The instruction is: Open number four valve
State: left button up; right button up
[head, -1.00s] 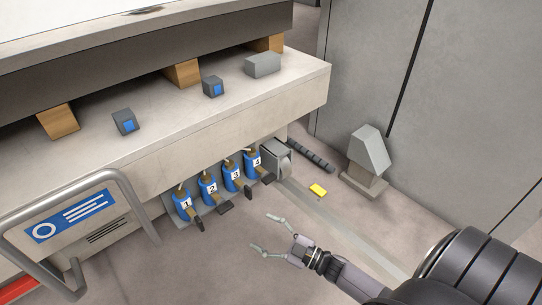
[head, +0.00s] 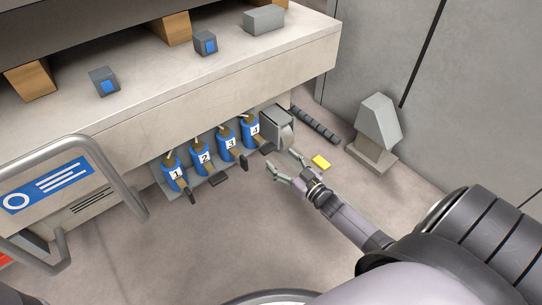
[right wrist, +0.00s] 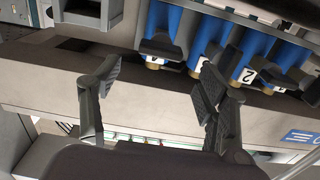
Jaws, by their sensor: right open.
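The number four valve (head: 251,133) is a blue cylinder with a white "4" label, at the right end of a row of similar valves under the bench. Its dark handle (head: 267,149) sticks out toward the front right, its broad face up. My right gripper (head: 281,160) is open and empty, its fingertips just right of and in front of that handle; contact cannot be told. In the right wrist view, the fingers stand apart below the valve-four handle (right wrist: 160,48), which shows beyond and between them. The right-hand finger there partly covers the valve-three area. My left gripper is out of view.
Valves three (head: 227,145), two (head: 201,158) and one (head: 174,173) stand to the left. A grey box (head: 278,126) adjoins valve four on the right. A yellow block (head: 321,162) and grey pedestal (head: 376,135) stand farther right. A metal rail (head: 110,160) is at left.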

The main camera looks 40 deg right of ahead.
aim_at(271, 150)
jog(key=w+b, duration=0.1)
jog(key=w, duration=0.1)
jog(key=w+b, duration=0.1)
jog(key=w, duration=0.1)
jog(key=shift+w+a+f, duration=0.15)
jog(key=shift+w+a, duration=0.05)
jog(key=shift+w, duration=0.75)
jog(key=shift+c, duration=0.3)
jog(key=c, duration=1.1)
